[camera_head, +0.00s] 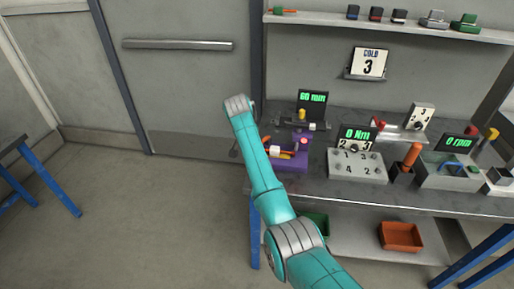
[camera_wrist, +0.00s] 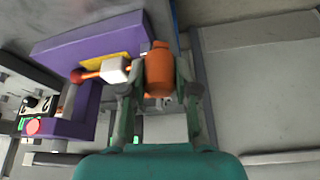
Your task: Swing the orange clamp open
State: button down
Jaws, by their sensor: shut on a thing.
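The orange clamp has a thick orange grip (camera_wrist: 158,72) in the wrist view, joined to a white block (camera_wrist: 116,70) and a thin orange rod. It lies along a purple fixture (camera_wrist: 85,45) with a yellow strip. My gripper (camera_wrist: 160,85) is shut on the orange grip, with one finger on each side of it. In the head view the purple fixture (camera_head: 290,160) stands at the bench's left end, and part of the orange clamp (camera_head: 276,150) shows on it. My arm hides the gripper in that view.
A display reading 60 mm (camera_head: 313,97) stands behind the fixture. A grey button box (camera_head: 357,166) and an orange upright handle (camera_head: 412,155) are to its right. A shelf (camera_head: 390,25) runs above the bench. The floor to the left is open.

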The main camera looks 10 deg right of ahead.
jog(key=shift+w+a+m+g, duration=0.3)
jog(key=shift+w+a+m, duration=0.25)
jog(key=shift+m, duration=0.15)
jog(key=c, duration=0.9)
grip_release()
jog(key=shift+o, duration=0.2)
jog(key=v, duration=1.2)
jog(key=shift+a, duration=0.15)
jog(key=shift+f, duration=0.1)
